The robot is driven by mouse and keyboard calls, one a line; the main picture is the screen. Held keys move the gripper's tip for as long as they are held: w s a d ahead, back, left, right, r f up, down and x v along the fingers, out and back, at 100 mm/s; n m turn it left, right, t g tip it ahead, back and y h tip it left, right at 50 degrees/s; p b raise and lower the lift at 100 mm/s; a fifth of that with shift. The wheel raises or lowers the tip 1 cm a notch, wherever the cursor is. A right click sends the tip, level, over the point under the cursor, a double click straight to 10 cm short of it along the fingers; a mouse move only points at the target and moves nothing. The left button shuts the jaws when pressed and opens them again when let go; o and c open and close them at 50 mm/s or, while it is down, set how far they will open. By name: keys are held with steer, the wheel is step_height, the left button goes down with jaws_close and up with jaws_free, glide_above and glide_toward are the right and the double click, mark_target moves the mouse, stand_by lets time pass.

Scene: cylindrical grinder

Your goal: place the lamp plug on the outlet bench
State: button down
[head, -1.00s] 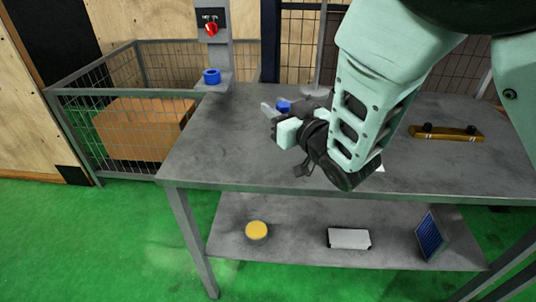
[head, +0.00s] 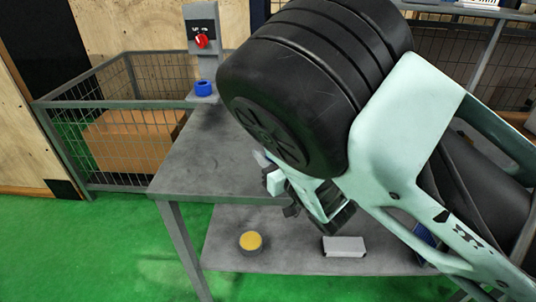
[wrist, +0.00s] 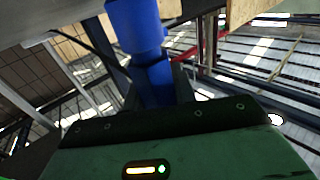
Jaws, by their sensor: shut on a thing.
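A blue cylindrical thing, which I take to be the lamp plug (wrist: 152,70), fills the top middle of the wrist view, at the end of my gripper. My gripper (head: 267,170) is shut on it, above the front part of the grey bench (head: 205,150). In the head view my arm hides the plug and much of the bench top. I take this bench to be the outlet bench; a blue ring-shaped socket (head: 204,88) sits on a grey bracket at its back left corner, apart from my gripper.
A red switch (head: 201,41) is on the post above the socket. The lower shelf holds a yellow-topped round thing (head: 250,241) and a white box (head: 344,246). A mesh cage (head: 100,105) with a cardboard box (head: 128,140) stands left. The bench's left part is clear.

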steer(key=c, duration=1.5)
jaws_free()
steer(key=shift+f, duration=0.15)
steer(key=shift+c, duration=0.2)
steer(key=o, duration=0.4)
